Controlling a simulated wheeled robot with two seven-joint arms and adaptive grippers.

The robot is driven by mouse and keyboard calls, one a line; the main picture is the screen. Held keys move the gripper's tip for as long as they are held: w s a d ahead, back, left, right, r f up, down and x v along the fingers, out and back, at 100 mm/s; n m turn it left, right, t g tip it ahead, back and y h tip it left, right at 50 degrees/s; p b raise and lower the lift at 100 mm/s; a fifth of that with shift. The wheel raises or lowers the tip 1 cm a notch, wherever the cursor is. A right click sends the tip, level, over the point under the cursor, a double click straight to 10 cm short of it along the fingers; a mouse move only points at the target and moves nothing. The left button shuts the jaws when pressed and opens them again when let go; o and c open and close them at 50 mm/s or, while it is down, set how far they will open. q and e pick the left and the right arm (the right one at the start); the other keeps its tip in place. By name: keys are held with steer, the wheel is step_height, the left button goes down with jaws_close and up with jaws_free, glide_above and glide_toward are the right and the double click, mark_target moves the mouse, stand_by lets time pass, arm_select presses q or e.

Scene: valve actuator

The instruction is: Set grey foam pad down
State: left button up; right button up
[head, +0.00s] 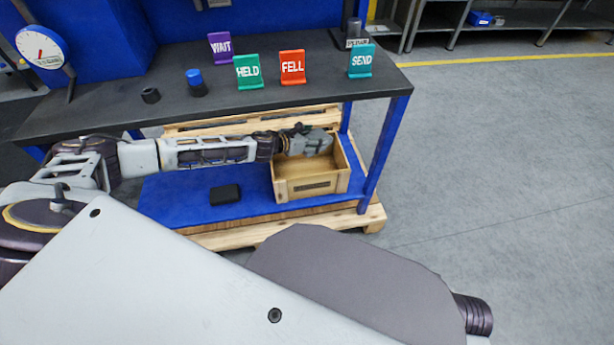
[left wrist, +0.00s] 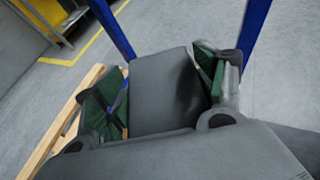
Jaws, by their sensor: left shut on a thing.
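My left gripper (head: 298,140) is over the back part of an open wooden crate (head: 310,188) on the lower shelf. It is shut on the grey foam pad (head: 318,143). In the left wrist view the pad (left wrist: 160,85) shows between the two green-lined fingers of the gripper (left wrist: 158,92). The pad's underside is hidden, so I cannot tell whether it touches the crate. My right gripper is not in view.
A dark table (head: 300,105) with blue legs stands above the shelf. On it are several coloured signs, including a green one (head: 248,72), and a blue-capped part (head: 196,82). A black block (head: 225,194) lies on the blue shelf (head: 175,200), left of the crate.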

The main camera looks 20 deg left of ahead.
mark_target(319, 174)
arm_select(q)
steer(key=shift+s+d+f+m+g+h, duration=0.35)
steer(key=shift+s+d+f+m+h, duration=0.1)
steer(key=shift+f, duration=0.2)
steer(key=shift+s+d+f+m+g+h, duration=0.35)
steer(key=shift+s+d+f+m+h, duration=0.1)
steer(key=shift+f, duration=0.2)
steer(key=shift+s+d+f+h, duration=0.2)
steer(key=shift+d+f+h, duration=0.05)
steer(key=shift+d+h, duration=0.05)
steer(key=shift+s+d+f+m, duration=0.1)
steer(key=shift+s+f+m, duration=0.2)
steer(key=shift+m, duration=0.1)
steer(key=s+d+f+m+g+h, duration=0.1)
steer(key=s+d+g, duration=0.1)
steer(key=shift+s+d+f+m+h, duration=0.1)
steer(key=shift+s+f+m+h, duration=0.25)
steer(key=shift+f+m+h, duration=0.05)
steer(key=s, duration=0.1)
steer(key=s+d, duration=0.1)
steer(key=s+d+m+g, duration=0.1)
steer(key=shift+f+h, duration=0.3)
steer(key=shift+f, duration=0.05)
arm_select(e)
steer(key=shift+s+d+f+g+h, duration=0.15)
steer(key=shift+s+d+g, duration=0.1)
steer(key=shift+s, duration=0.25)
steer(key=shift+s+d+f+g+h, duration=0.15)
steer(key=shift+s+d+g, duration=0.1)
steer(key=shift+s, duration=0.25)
